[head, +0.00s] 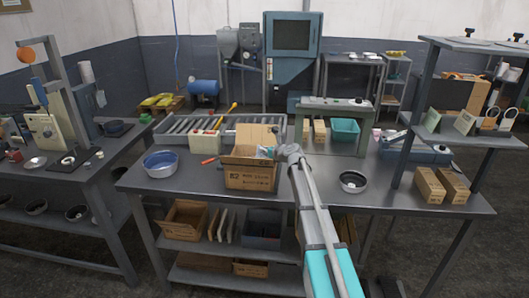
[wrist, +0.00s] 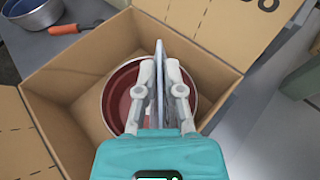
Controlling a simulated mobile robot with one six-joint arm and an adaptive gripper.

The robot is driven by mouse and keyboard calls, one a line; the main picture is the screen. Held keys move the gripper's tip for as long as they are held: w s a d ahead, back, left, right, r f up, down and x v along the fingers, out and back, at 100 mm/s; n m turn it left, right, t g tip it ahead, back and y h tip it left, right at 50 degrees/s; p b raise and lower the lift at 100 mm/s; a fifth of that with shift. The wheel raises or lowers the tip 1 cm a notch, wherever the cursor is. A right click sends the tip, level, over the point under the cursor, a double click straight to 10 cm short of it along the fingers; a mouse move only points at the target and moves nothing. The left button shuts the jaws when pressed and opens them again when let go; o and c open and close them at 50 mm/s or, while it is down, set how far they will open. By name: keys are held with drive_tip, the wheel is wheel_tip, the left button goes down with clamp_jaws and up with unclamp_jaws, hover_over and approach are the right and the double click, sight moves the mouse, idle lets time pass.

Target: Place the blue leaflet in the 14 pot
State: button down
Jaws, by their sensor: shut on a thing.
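My gripper (wrist: 163,72) is shut on a thin, flat, grey-blue sheet, which I take for the blue leaflet (wrist: 159,52). It is seen edge-on and stands upright between the fingers. In the head view my gripper (head: 268,153) is over an open cardboard box (head: 251,178). Inside the box (wrist: 62,72) lies a round pot with a red inside and a pale rim (wrist: 115,92). The fingers and leaflet hide part of this pot, and I cannot tell whether the leaflet touches it. I can read no 14 on any pot.
A blue pot (head: 161,166) stands left of the box, with an orange-handled tool (head: 209,160) between them. A dark pot (head: 353,183) stands to the right. A roller rack (head: 180,130) and a teal bin (head: 345,130) are behind. Bare bench lies right of the box.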

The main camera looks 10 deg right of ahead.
drive_tip(key=shift+f+b, duration=0.6)
drive_tip(key=shift+b, duration=0.05)
drive_tip(key=c, duration=0.8)
unclamp_jaws()
drive_tip(key=shift+o, duration=0.2)
drive_tip(key=shift+r, duration=0.15)
drive_tip(key=shift+r+p, duration=0.65)
drive_tip(key=shift+p, duration=0.15)
drive_tip(key=p+v, duration=0.3)
drive_tip(key=v, duration=0.9)
drive_tip(key=shift+f, duration=0.15)
